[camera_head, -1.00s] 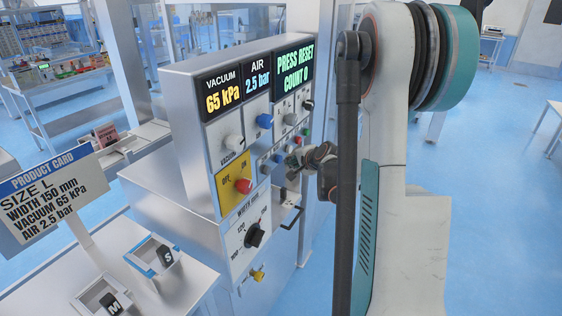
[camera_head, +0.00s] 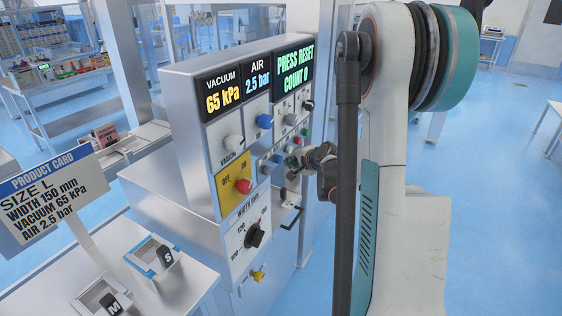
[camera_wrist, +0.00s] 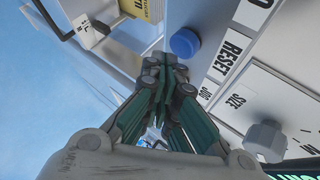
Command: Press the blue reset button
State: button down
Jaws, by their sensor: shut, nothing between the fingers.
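The blue button (camera_wrist: 184,43) stands out from the panel in the wrist view, with a RESET label (camera_wrist: 226,57) beside it. My gripper (camera_wrist: 165,63) is shut and empty, its fingertips close to the button's lower left in the picture. I cannot tell whether they touch it. In the head view my gripper (camera_head: 294,164) is in front of the right part of the control panel (camera_head: 214,160), and the small buttons there are partly hidden. The display (camera_head: 295,68) reads PRESS RESET, COUNT 0.
The panel also carries a blue air knob (camera_head: 264,121), a red knob on a yellow plate (camera_head: 229,199) and a black width dial (camera_head: 255,235). A product card (camera_head: 55,195) stands at the left. A grey size knob (camera_wrist: 265,138) is right of my gripper in the wrist view.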

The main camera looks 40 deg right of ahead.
jog(key=shift+w, duration=0.1)
dwell(0.3)
jog(key=shift+w+a, duration=0.2)
jog(key=shift+w, duration=0.1)
jog(key=shift+w+a, duration=0.1)
jog(key=shift+w, duration=0.15)
dwell(0.6)
jog(key=shift+s+d+b, duration=0.25)
jog(key=shift+s+b, duration=0.15)
jog(key=shift+s, duration=0.25)
jog(key=s+d, duration=0.2)
jog(key=s, duration=0.3)
jog(key=shift+s+d+b, duration=0.15)
jog(key=shift+s+b, duration=0.15)
jog(key=shift+b, duration=0.05)
dwell(1.0)
